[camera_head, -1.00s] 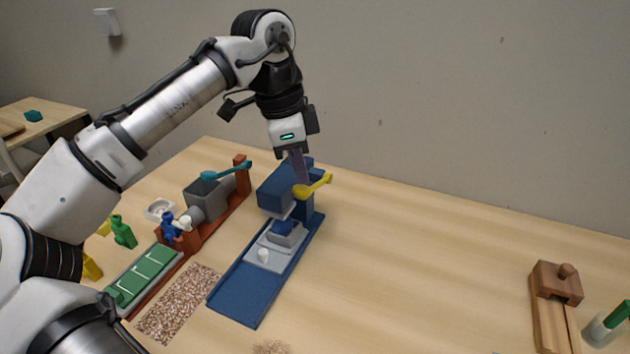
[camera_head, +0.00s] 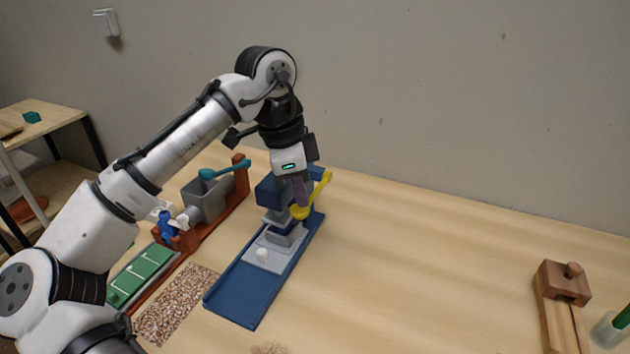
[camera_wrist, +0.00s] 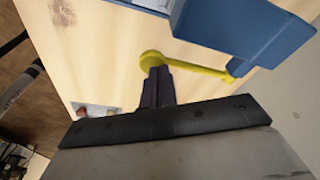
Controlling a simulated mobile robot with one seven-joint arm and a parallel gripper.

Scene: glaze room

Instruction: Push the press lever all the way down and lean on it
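The blue press (camera_head: 240,292) stands in the middle of the table, with a grey block on a light grey plate (camera_head: 262,256) under its head. Its yellow lever (camera_head: 318,193) slopes down steeply toward its round yellow end. My gripper (camera_head: 302,203) is shut with nothing seen between its fingers, pointing down at that round end. The dark fingers appear to touch it from above. In the wrist view the fingers (camera_wrist: 158,88) overlap the edge of the lever's round end (camera_wrist: 152,60). The exact contact is partly hidden.
Left of the press are a brown-red stand with a grey hopper (camera_head: 205,200) and teal handle, a green tray (camera_head: 142,275) and a speckled mat (camera_head: 176,305). A wooden block device (camera_head: 563,283) stands far right. The table between is clear.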

